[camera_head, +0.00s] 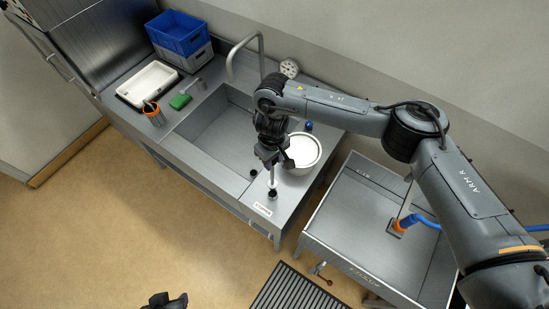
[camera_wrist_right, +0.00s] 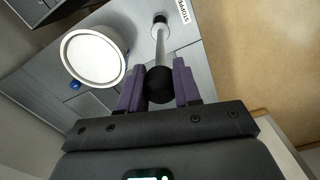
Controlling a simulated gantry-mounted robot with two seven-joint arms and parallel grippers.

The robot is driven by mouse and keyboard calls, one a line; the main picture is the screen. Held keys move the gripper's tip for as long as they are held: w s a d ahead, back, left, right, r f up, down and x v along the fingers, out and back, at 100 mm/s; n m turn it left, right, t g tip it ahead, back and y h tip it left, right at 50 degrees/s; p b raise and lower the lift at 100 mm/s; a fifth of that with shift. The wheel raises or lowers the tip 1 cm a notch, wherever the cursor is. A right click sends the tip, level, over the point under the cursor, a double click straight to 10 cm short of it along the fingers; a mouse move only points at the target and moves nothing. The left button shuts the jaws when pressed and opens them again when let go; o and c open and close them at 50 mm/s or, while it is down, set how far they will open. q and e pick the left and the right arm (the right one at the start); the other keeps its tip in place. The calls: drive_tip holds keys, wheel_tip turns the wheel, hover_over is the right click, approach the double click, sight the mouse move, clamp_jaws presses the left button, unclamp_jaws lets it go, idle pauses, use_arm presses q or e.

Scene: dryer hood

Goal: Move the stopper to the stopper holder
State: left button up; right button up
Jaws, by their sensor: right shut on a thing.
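The stopper (camera_wrist_right: 161,48) has a black knob, a thin pale rod and a pale lower end with a dark centre. My right gripper (camera_wrist_right: 158,84) is shut on the black knob between its purple fingers. In the head view the right gripper (camera_head: 270,162) is over the counter's front right part, with the stopper's rod (camera_head: 272,178) pointing down from it. A small dark round piece (camera_head: 272,195) at the rod's foot, beside a printed label (camera_head: 262,209), looks like the stopper holder. I cannot tell whether the rod's end sits in it. My left gripper (camera_head: 165,300) shows partly at the bottom edge.
A white round pot (camera_head: 304,150) stands close to the right gripper. The sink basin (camera_head: 215,130) is to the left, with a tall faucet behind. A small black round piece (camera_head: 253,173) is near the basin's edge. Blue and grey crates (camera_head: 178,32) stand at the far left.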

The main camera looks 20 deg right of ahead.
sight(272, 173)
drive_tip(key=shift+r+p, duration=0.1)
drive_tip(key=shift+p, duration=0.35)
drive_tip(key=shift+f+b, duration=1.45)
drive_tip(key=shift+f, duration=1.55)
drive_tip(key=shift+p, duration=0.4)
drive_tip(key=shift+p, duration=0.4)
drive_tip(key=shift+p, duration=0.4)
